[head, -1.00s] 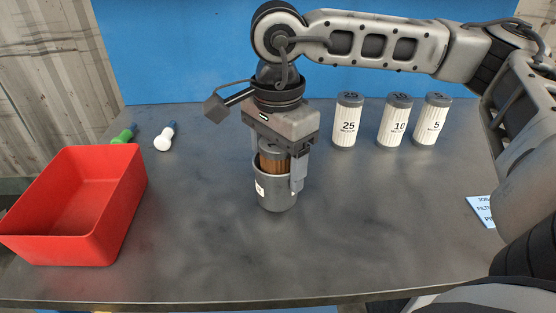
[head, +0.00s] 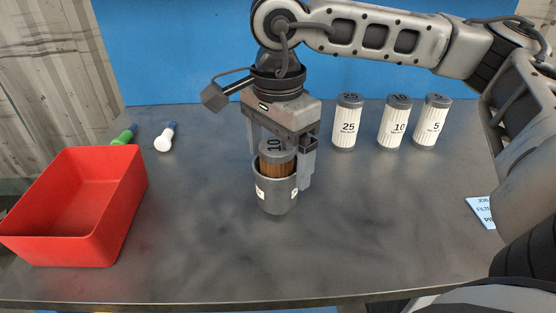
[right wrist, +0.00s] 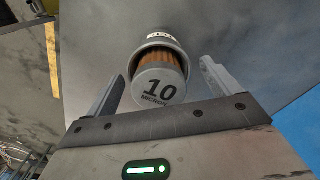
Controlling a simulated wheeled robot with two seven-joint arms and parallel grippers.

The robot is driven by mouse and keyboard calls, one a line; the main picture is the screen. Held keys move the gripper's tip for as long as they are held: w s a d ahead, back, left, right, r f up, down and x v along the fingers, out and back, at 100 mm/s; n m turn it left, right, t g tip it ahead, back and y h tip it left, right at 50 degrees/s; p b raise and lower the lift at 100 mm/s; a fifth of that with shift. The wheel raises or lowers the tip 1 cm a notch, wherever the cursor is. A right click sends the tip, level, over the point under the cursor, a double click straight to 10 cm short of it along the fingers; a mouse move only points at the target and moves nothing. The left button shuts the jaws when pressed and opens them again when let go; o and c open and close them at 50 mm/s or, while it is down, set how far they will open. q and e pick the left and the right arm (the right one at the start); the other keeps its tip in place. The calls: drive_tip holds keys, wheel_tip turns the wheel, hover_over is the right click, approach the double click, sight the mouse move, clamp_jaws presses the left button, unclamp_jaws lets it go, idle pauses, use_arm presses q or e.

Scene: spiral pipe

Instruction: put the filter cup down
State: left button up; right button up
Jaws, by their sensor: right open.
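The grey filter cup (head: 277,195) stands upright on the metal table near its middle. A brown used-looking filter with a grey cap marked 10 (head: 277,160) sits in the cup and sticks out above its rim. In the right wrist view the cup (right wrist: 163,42) and the filter cap marked 10 MICRON (right wrist: 158,90) lie between the fingers. My right gripper (head: 280,170) is open above and around the filter and cup top, pointing down. In the right wrist view gaps show between both fingers and the cup. My left gripper is not in view.
A red bin (head: 75,210) stands at the left. Behind it lie a green-ended item (head: 124,137) and a white-ended one (head: 165,138). White filters marked 25 (head: 347,122), 10 (head: 395,122) and 5 (head: 431,122) stand at the back right. A blue job card (head: 481,211) lies at the right edge.

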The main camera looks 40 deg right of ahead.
wheel_tip(320, 180, up, 10)
drive_tip(key=shift+r, duration=0.15)
idle(0.6)
